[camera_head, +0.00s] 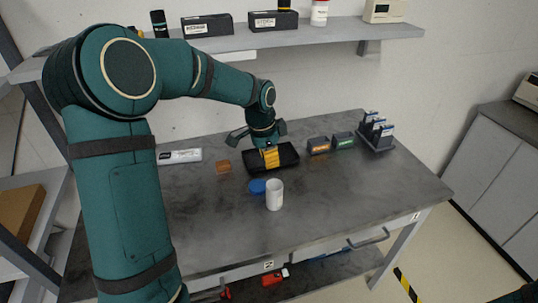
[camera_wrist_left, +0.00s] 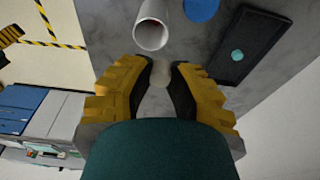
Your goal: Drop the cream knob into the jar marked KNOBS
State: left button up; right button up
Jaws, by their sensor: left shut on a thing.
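My left gripper (camera_head: 270,158) is above the black tray (camera_head: 287,156) in the head view, fingers pointing down. In the left wrist view its yellow fingers with dark pads (camera_wrist_left: 161,68) are shut on the small cream knob (camera_wrist_left: 160,77). The knob is hard to make out in the head view. A white jar (camera_head: 274,197) stands upright on the table, in front of the gripper and apart from it. The left wrist view shows the jar's open mouth (camera_wrist_left: 150,36). No marking on it is readable. My right gripper is out of view.
A blue disc (camera_head: 257,186), perhaps a lid, lies beside the jar. A teal round piece (camera_wrist_left: 237,55) is in the tray. The front of the table is clear.

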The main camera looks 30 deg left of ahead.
pick_arm(q)
jog(key=shift+f+b, duration=0.8)
jog(key=shift+f, duration=0.65)
jog(key=shift+r, duration=0.1)
jog(key=o, duration=0.8)
jog(key=r, duration=0.4)
jog(key=s+r, duration=0.1)
jog(key=r, duration=0.3)
jog(key=a+r, duration=0.1)
jog(key=r, duration=0.3)
jog(key=shift+s+a, duration=0.1)
jog(key=shift+s, duration=0.1)
jog(key=shift+f, duration=0.1)
